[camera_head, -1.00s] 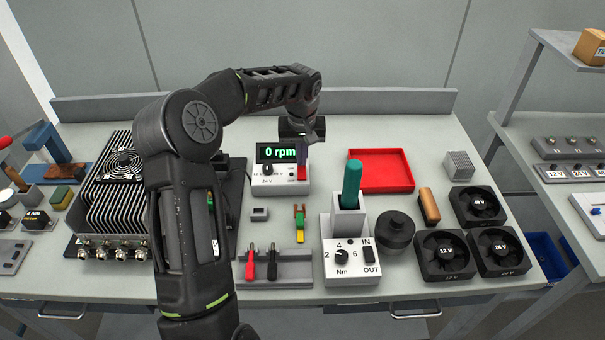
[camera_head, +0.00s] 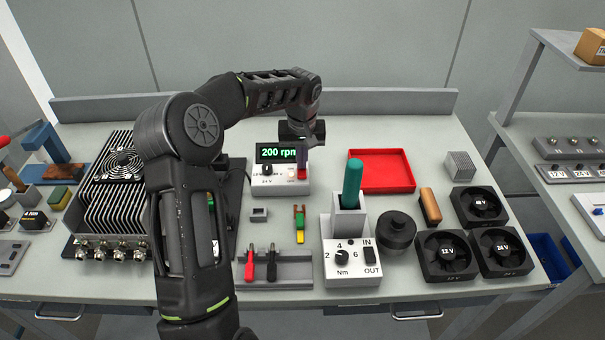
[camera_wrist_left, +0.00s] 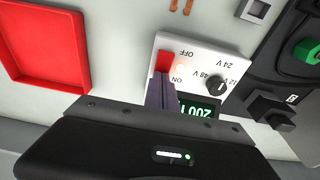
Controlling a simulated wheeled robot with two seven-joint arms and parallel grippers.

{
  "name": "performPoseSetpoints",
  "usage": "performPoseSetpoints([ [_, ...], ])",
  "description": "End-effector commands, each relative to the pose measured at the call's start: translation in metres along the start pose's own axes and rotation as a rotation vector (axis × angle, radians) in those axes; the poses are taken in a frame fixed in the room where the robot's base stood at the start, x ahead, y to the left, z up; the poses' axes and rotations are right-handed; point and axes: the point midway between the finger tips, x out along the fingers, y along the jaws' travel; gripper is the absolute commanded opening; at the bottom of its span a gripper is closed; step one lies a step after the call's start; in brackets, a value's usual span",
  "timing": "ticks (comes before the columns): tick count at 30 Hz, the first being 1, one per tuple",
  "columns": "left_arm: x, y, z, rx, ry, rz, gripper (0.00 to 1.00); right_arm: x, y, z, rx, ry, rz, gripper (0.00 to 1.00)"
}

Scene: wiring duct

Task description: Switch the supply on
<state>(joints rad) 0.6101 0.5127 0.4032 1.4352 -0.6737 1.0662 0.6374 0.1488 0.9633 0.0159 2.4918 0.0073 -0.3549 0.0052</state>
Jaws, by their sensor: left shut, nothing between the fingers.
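The supply (camera_head: 283,179) is a white box at the back middle of the bench. Its green display (camera_head: 277,153) reads 200 rpm. My left gripper (camera_head: 303,158) is shut and empty, pointing down at the switch end of the supply. In the left wrist view its fingertips (camera_wrist_left: 160,88) are at the switch, partly covering it; contact cannot be told. My right gripper is not in view.
A red tray (camera_head: 380,188) lies right of the supply. Several fans (camera_head: 446,254) are at the right, and a finned heat sink unit (camera_head: 113,205) at the left.

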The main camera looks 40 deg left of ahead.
Motion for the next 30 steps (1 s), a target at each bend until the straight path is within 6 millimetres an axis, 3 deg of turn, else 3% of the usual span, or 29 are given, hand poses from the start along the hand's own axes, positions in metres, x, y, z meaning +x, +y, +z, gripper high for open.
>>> performPoseSetpoints([
  [5,-0.007,0.0,0.001,0.001,-0.007,-0.002,0.0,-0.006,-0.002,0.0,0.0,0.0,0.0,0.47],
  [24,-0.063,0.0,-0.009,0.001,-0.004,-0.001,0.0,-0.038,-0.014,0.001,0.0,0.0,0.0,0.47],
  [30,-0.068,0.0,-0.009,0.001,-0.005,-0.001,0.0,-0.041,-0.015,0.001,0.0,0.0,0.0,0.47],
])
